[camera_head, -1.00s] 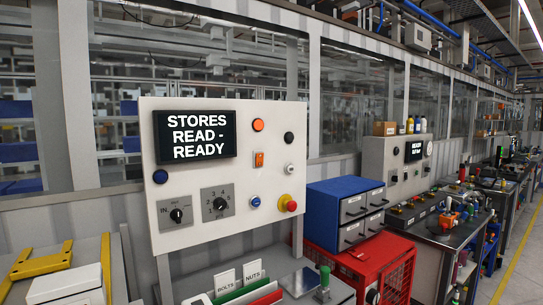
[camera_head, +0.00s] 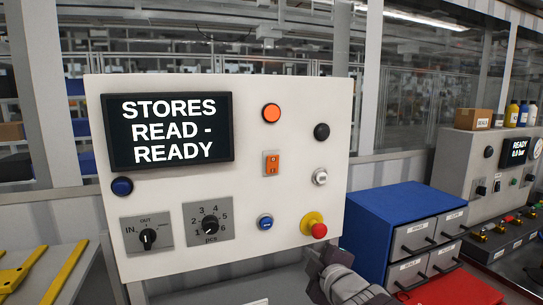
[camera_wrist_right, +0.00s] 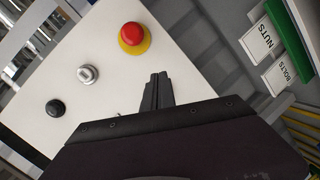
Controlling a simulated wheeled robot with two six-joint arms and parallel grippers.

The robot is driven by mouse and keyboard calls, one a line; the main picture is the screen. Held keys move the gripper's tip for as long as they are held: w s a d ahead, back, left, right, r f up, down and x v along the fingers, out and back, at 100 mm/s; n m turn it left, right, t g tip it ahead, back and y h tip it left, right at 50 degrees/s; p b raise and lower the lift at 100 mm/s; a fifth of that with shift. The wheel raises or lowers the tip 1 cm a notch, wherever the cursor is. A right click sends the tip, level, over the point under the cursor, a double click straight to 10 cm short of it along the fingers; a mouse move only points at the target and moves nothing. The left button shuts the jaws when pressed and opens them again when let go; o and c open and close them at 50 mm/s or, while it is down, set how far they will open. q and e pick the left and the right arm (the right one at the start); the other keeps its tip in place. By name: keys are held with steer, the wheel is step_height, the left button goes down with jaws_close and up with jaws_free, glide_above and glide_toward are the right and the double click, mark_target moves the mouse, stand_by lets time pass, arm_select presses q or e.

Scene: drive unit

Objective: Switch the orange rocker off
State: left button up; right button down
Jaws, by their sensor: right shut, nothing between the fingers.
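The orange rocker (camera_head: 272,163) sits on a grey plate in the middle of the white panel (camera_head: 180,268), below a round orange button (camera_head: 271,113). Its tilt is too small to read. My right gripper (camera_head: 314,256) is at the panel's lower right edge, below the red mushroom button (camera_head: 319,230) and well below the rocker. In the right wrist view my fingers (camera_wrist_right: 158,78) are together and empty, pointing toward the panel; the rocker does not show there. My left gripper is out of view.
Near the rocker are a black button (camera_head: 321,132), a silver knob (camera_head: 320,177) and a blue button (camera_head: 265,222). The screen (camera_head: 168,130) reads STORES READ - READY. A blue drawer cabinet (camera_head: 395,205) stands right of the panel. The space before the rocker is clear.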

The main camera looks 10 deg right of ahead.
step_height(320, 180, up, 8)
steer(key=a+n+t+y, duration=0.1)
steer(key=n+t, duration=0.1)
steer(key=n, duration=0.1)
steer(key=n+t+y, duration=0.2)
steer(key=n+t, duration=0.1)
steer(key=n, duration=0.1)
glide_toward(273, 160)
steer(key=p+x, duration=0.4)
steer(key=x, duration=0.2)
steer(key=shift+d+r, duration=0.1)
steer(key=shift+r, duration=0.05)
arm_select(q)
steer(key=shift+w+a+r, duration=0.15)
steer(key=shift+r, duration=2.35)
arm_select(e)
steer(key=shift+w, duration=0.5)
steer(key=shift+w+r+g+p, duration=0.1)
steer(key=shift+r+g+p, duration=0.3)
steer(key=shift+p, duration=0.7)
steer(key=shift+f, duration=0.25)
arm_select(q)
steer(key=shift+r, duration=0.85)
arm_select(e)
steer(key=shift+f, duration=0.1)
